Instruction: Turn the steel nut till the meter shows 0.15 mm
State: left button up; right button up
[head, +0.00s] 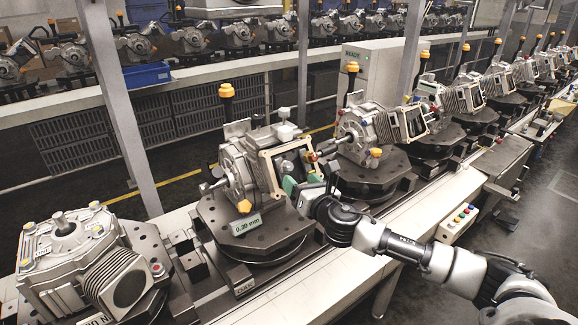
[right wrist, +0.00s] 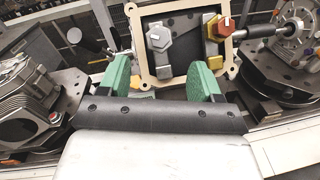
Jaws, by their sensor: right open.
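The steel nut (right wrist: 159,38) is a grey hexagonal head with a white mark, inside the pale frame of the engine block (right wrist: 145,76) in the right wrist view. It also shows in the head view (head: 287,167). A brass-coloured nut (right wrist: 218,27) sits to its right. The meter (head: 247,224) reads 0.20 mm. My right gripper (head: 300,184), with green fingers, is open and empty in front of the frame. In the right wrist view its fingers (right wrist: 160,76) stand apart, below and either side of the steel nut, not touching it. My left gripper is out of view.
The engine stands on a dark round fixture (head: 262,240) on the conveyor. Another engine (head: 75,250) is at the front left, and several more stand to the right. A button box (head: 458,222) sits by the conveyor edge. A metal post (head: 125,110) rises behind.

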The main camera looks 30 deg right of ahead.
aim_at(289, 172)
jog(key=w+p, duration=0.1)
jog(key=w, duration=0.5)
jog(key=shift+w+d, duration=0.15)
jog(key=shift+w, duration=0.15)
jog(key=shift+c, duration=0.2)
jog(key=c, duration=0.9)
jog(key=shift+p, duration=0.3)
